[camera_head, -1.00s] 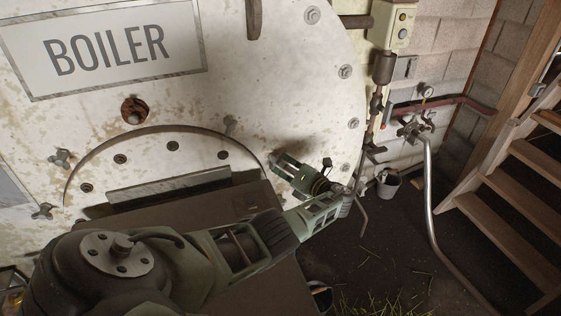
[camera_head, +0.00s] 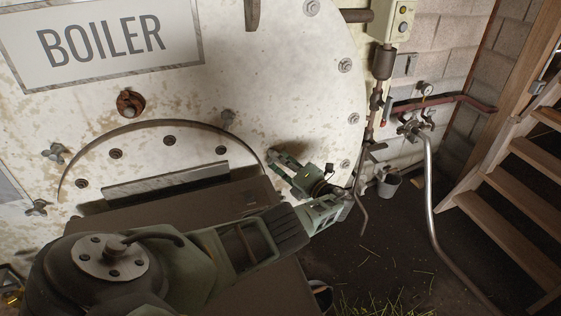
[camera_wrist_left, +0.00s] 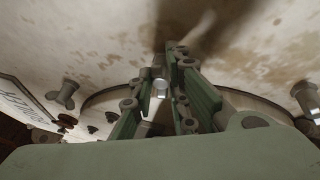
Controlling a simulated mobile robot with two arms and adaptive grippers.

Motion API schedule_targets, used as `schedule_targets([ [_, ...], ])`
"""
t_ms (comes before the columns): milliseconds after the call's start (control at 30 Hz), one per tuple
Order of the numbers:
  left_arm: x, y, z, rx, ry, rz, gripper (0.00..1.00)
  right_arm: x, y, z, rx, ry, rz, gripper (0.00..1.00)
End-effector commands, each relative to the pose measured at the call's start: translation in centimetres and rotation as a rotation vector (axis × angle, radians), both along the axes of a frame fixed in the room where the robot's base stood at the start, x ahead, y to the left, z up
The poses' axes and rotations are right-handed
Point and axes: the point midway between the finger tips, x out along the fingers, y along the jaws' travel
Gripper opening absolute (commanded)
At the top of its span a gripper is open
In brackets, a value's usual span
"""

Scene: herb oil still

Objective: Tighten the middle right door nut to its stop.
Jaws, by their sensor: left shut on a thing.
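The round boiler door (camera_head: 140,160) has wing nuts around its rim. My left gripper (camera_head: 277,156) reaches to the door's right edge, its fingers against the boiler front. In the left wrist view, my left gripper (camera_wrist_left: 161,92) is shut on a pale metal piece (camera_wrist_left: 160,87) between the fingers, which sits where the middle right door nut is. The fingers hide most of this nut, so its wings and the gap behind it cannot be seen. The neighbouring wing nuts show in the left wrist view, one at the left (camera_wrist_left: 66,94) and one at the right (camera_wrist_left: 306,98).
Wing nuts (camera_head: 54,153) also stand at the door's left side. The BOILER sign (camera_head: 100,42) is above the door. The dark floor between is mostly clear.

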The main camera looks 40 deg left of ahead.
Motion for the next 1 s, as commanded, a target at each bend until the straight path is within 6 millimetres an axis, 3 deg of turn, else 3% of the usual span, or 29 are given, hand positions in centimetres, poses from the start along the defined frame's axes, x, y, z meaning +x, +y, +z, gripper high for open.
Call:
schedule_targets([
  [100,-0.1,0.0,-0.1,0.000,0.005,0.000,0.00,0.0,0.0,0.0,0.000,0.000,0.000,0.40],
  [133,-0.1,0.0,-0.1,0.000,0.005,0.000,0.16,0.0,0.0,0.0,0.000,0.000,0.000,0.40],
  [333,0.0,0.0,-0.1,0.000,0.002,0.000,0.33,0.0,0.0,0.0,0.000,-0.001,0.000,0.40],
  [733,0.0,-0.8,-0.1,0.000,-0.001,-0.002,0.33,0.1,0.2,0.0,0.003,-0.001,0.001,0.40],
  [1000,-0.3,-6.0,-0.4,-0.003,0.001,-0.006,0.33,0.0,0.2,0.0,0.002,-0.001,0.000,0.40],
])
